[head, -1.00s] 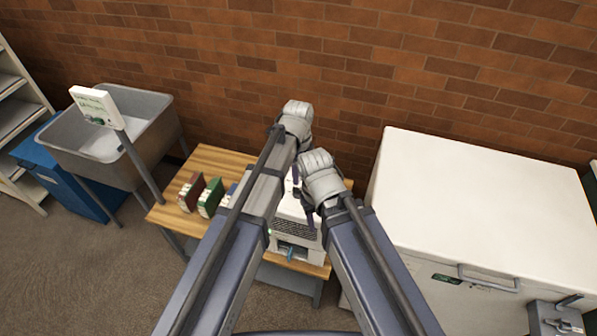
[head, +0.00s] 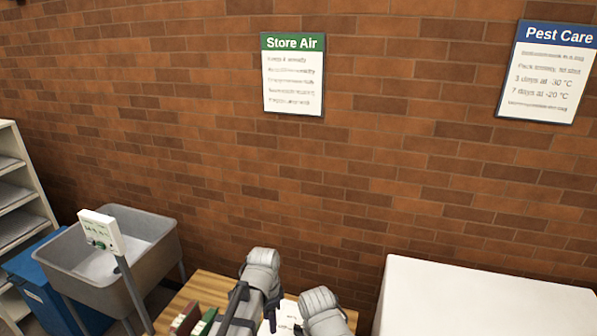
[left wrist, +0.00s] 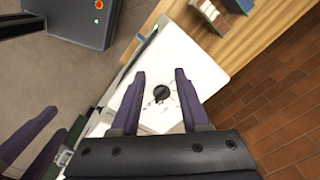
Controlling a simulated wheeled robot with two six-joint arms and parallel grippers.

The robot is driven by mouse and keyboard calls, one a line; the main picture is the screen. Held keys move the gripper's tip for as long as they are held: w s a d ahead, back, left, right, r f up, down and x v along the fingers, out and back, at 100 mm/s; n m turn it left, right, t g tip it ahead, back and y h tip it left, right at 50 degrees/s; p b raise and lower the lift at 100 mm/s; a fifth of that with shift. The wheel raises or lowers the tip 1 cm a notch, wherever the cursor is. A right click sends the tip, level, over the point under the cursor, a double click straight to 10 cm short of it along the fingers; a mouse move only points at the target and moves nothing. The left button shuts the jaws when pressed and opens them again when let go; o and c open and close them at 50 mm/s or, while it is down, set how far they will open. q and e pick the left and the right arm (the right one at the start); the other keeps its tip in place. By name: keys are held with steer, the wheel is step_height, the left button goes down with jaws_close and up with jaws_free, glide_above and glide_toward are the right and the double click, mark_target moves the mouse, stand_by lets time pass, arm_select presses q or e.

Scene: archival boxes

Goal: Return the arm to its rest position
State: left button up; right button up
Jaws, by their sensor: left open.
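In the head view both my arms reach up from the bottom edge, with the left wrist over the wooden table (head: 208,289). In the left wrist view my left gripper (left wrist: 161,73) is open and empty. Its two purple fingers are spread above the white top of a machine (left wrist: 178,62) with a round black knob between them. My right gripper (left wrist: 58,121) shows at the lower left of that view, its fingers apart with nothing seen between them. In the head view the arms and the bottom edge hide most of the machine.
Red and green box-like volumes (head: 186,318) stand on the table's left. A grey sink (head: 150,262), a blue bin (head: 45,280) and shelves (head: 22,190) are at left. A white chest (head: 480,300) is at right. A brick wall with two signs stands behind.

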arm_select(q)
steer(key=s+a+n, duration=0.7)
steer(key=a+n, duration=0.2)
steer(key=n, duration=0.3)
steer(key=s+d+f+m+b, duration=0.1)
steer(key=s+d, duration=0.2)
steer(key=d, duration=0.2)
steer(key=s+d+f+m+y+b, duration=0.1)
steer(key=s+d+m, duration=0.1)
steer(key=d, duration=0.4)
steer(key=shift+s+g, duration=0.3)
steer(key=shift+s, duration=0.25)
